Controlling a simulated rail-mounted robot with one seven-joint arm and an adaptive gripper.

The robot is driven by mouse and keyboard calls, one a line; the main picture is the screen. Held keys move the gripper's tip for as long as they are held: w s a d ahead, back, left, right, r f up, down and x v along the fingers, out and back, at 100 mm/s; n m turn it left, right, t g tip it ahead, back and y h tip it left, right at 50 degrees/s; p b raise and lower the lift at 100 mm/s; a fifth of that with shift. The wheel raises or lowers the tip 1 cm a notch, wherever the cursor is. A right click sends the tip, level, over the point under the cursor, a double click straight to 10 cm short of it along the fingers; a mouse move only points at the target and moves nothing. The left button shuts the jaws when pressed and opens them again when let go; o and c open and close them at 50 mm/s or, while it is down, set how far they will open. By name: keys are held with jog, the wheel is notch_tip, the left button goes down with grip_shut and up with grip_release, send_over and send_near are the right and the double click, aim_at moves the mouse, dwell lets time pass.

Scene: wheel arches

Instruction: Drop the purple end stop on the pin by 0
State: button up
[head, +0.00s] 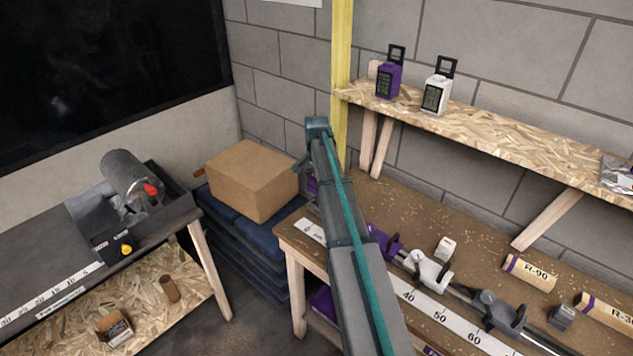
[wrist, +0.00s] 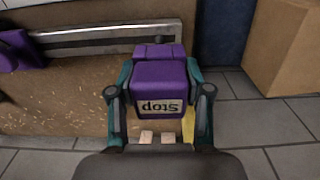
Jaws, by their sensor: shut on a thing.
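My gripper (wrist: 160,88) is shut on the purple end stop (wrist: 158,78), a block with a pale "Stop" label that reads upside down in the wrist view. One teal finger is on each side of it. The white scale's 0 end (head: 308,230) is just below that patch.
A purple piece (head: 384,243), a white piece (head: 429,268) and a dark grey piece (head: 497,312) sit along the rail. A cardboard box (head: 252,180) stands left of the bench on dark blue stacked material. A shelf (head: 520,140) hangs above the bench.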

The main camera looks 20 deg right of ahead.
jog(key=shift+f+b, duration=1.4)
jog(key=shift+f, duration=1.85)
jog(key=shift+f, duration=0.3)
jog(key=o, duration=1.3)
jog(key=shift+c, duration=0.2)
jog(key=shift+r, duration=0.1)
notch_tip(320, 180, up, 12)
jog(key=shift+f, duration=0.1)
